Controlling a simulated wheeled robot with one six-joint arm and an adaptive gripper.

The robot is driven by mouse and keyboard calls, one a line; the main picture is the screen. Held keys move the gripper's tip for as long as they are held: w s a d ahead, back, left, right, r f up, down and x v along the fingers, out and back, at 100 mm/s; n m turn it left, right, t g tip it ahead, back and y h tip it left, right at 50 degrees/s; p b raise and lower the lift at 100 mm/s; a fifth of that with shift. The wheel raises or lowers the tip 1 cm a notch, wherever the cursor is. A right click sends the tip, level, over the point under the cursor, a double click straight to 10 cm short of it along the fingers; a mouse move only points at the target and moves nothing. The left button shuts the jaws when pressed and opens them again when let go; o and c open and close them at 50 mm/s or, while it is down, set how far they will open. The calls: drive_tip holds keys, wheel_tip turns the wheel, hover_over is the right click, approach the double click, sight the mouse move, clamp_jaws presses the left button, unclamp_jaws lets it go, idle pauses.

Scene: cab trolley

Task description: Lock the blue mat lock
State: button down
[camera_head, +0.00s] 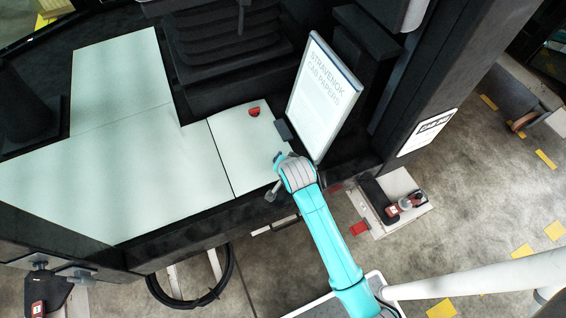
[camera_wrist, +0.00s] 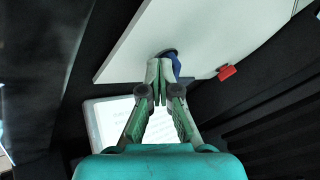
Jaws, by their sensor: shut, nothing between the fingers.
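The blue mat lock (camera_wrist: 174,64) is a small rounded knob near the edge of the pale mat (camera_wrist: 210,30) in the wrist view. A bit of it also shows beside my wrist in the head view (camera_head: 278,156). My gripper (camera_wrist: 160,66) is shut with nothing between its fingers. Its fingertips are right at the blue lock and cover part of it. I cannot tell whether they touch it. The lock's exact turn is hard to read.
A red knob (camera_head: 254,112) sits on the same mat panel (camera_head: 235,150), farther in. A "Stravenok Cab Papers" board (camera_head: 322,95) stands upright close to my arm. The dark seat (camera_head: 225,50) is behind. Larger pale mats (camera_head: 90,180) lie to the left.

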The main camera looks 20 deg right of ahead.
drive_tip(key=shift+w+a+m+g+h, duration=0.15)
drive_tip(key=shift+a+m+h, duration=0.3)
drive_tip(key=shift+m, duration=0.5)
drive_tip(key=shift+a+m+g+h, duration=0.25)
drive_tip(key=shift+m+h, duration=0.4)
drive_tip(key=shift+m, duration=0.3)
drive_tip(key=shift+w+a, duration=0.1)
drive_tip(key=shift+a, duration=0.1)
drive_tip(key=shift+s+a, duration=0.4)
drive_tip(key=shift+s, duration=0.25)
